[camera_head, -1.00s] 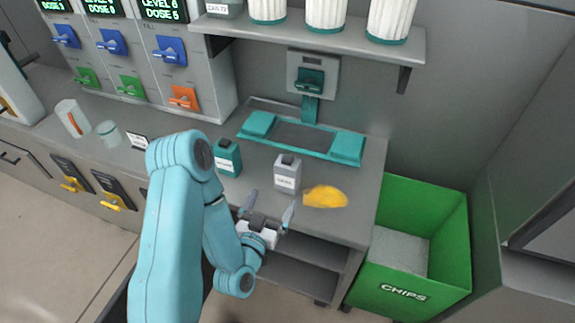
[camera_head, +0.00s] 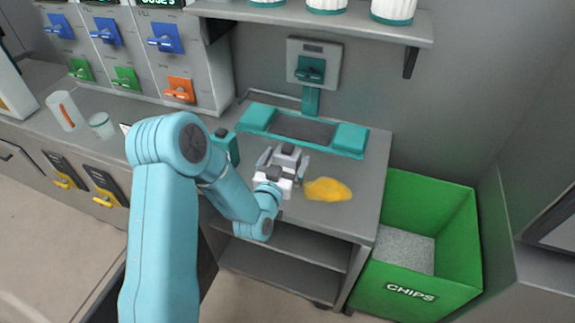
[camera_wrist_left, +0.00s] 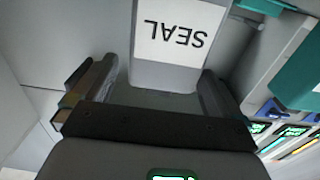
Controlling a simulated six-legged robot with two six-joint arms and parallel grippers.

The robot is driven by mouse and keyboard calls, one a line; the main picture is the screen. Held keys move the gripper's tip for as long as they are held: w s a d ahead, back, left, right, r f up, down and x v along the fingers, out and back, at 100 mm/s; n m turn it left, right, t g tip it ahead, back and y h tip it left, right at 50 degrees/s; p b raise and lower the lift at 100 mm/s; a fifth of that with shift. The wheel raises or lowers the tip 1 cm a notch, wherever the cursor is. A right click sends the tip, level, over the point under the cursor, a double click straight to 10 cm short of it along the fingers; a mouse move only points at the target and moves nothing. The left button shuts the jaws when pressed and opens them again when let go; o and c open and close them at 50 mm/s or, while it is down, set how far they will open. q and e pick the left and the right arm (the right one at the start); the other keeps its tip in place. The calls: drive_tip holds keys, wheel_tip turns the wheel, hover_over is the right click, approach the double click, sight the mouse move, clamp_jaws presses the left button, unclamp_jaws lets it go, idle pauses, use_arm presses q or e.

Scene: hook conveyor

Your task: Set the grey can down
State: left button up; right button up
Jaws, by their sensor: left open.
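The grey can (camera_head: 289,150) stands upright on the grey counter (camera_head: 350,215), mostly hidden behind my left gripper in the head view. My left gripper (camera_head: 284,160) is open, with one finger on each side of the can. In the left wrist view the jaws of my left gripper (camera_wrist_left: 155,90) flank the can; whether a finger touches it is unclear. My right gripper is not in view.
A yellow lump (camera_head: 328,189) lies just right of the can. A teal can (camera_head: 232,148) stands to the left, partly behind my arm. A teal-framed stand (camera_head: 349,141) is behind. A green CHIPS bin (camera_head: 458,240) stands at the right.

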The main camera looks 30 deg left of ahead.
sight(290, 150)
use_arm(q)
drive_tip(key=p+x, duration=0.1)
drive_tip(key=x, duration=0.3)
drive_tip(key=shift+w+a+f, duration=0.1)
drive_tip(key=shift+a+f, duration=0.05)
drive_tip(key=c, duration=1.4)
